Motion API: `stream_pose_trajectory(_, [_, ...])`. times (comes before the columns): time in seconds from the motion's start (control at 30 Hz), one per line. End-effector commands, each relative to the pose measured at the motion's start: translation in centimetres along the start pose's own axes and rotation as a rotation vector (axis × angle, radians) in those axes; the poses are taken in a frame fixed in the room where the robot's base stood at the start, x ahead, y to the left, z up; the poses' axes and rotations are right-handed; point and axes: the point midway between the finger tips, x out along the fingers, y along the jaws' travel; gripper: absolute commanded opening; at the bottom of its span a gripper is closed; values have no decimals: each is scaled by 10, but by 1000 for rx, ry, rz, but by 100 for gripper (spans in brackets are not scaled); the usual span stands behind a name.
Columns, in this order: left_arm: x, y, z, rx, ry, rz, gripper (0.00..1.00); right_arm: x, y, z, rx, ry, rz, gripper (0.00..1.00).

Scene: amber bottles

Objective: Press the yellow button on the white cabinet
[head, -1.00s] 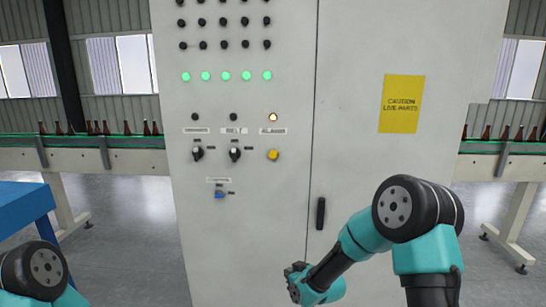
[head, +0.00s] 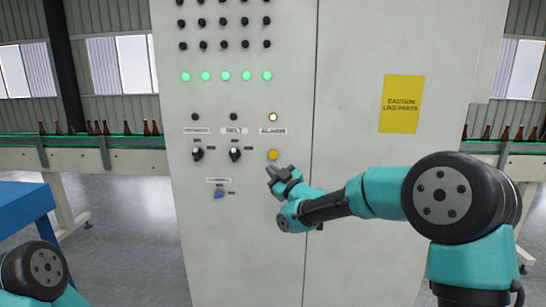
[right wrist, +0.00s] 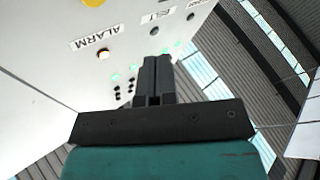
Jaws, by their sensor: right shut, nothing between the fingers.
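The white cabinet (head: 350,120) stands in front of me. Its yellow button (head: 273,155) sits under the ALARM label (head: 272,131), with a lit lamp (head: 273,117) above the label. My right gripper (head: 270,171) is shut and empty, its tip just below the yellow button in the head view; whether it touches the panel I cannot tell. In the right wrist view the shut fingers (right wrist: 153,75) point along the panel, and the yellow button (right wrist: 93,2) is cut off at the top edge. My left gripper is not in view; only part of my left arm shows.
Black selector knobs (head: 235,154) and a blue switch (head: 218,195) are left of the button. A row of green lamps (head: 226,76) is above. A black door handle was at the lower right, now covered by my right arm. A blue table (head: 22,208) stands at left.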

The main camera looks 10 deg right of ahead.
Motion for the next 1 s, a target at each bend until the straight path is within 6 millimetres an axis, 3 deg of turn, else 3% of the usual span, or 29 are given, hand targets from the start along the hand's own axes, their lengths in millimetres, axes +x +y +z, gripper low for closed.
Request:
stream_pose_trajectory(0.13, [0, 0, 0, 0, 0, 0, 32, 3, 4, -12, -19, 28, 4, 0])
stream_pose_trajectory(0.47, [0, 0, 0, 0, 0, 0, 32, 4, 4, -13, -19, 29, 5, 0])
stream_pose_trajectory(0.73, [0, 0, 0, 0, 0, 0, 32, 12, 11, -6, -19, 28, 7, 0])
stream_pose_trajectory(1.0, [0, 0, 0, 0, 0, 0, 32, 33, 25, 8, -19, 28, 6, 0])
